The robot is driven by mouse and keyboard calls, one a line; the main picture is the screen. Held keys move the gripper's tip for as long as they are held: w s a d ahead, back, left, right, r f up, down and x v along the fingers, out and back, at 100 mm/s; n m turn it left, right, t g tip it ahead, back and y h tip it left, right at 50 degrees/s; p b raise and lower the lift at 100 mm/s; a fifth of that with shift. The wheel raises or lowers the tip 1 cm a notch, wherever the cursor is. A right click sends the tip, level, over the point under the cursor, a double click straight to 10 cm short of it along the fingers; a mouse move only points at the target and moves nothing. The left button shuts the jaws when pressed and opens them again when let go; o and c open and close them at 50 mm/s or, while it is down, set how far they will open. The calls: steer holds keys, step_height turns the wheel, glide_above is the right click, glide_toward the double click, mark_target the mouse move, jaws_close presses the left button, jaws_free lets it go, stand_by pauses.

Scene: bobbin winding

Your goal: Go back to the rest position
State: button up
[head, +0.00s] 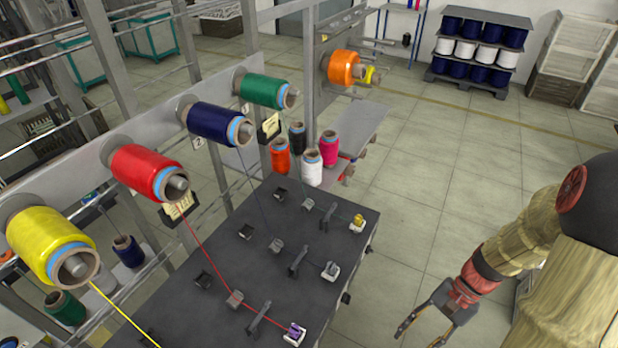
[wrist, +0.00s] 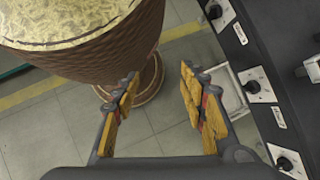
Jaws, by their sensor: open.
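My gripper (head: 422,332) hangs at the lower right of the head view, to the right of the dark table (head: 225,225) and apart from it. It is open and empty. In the wrist view, its two yellow-padded fingers (wrist: 160,100) are spread, with nothing between them but floor behind. My arm comes in from the right edge of the head view. The task names no object.
Yellow (head: 45,240), red (head: 145,172), blue (head: 215,122) and green (head: 262,90) bobbins sit on rack pegs at left. Upright bobbins (head: 312,167) stand behind the table. A spool shelf (head: 482,42) stands at the back. The floor (head: 420,190) right of the table is clear.

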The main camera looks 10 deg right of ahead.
steer(key=w+a+r+n+t+h, duration=0.1)
steer(key=w+r+n+t+h, duration=0.15)
steer(key=r, duration=0.45)
steer(key=w+a+r+n+t+h, duration=0.1)
steer(key=r+n+h, duration=0.3)
steer(key=r, duration=0.3)
steer(key=a+r+n+t, duration=0.4)
steer(key=a+r, duration=0.4)
steer(key=r, duration=0.4)
steer(key=shift+s+a+n+t, duration=0.15)
steer(key=shift+a+n+t, duration=0.2)
steer(key=shift+t, duration=0.1)
steer(key=shift+r, duration=0.1)
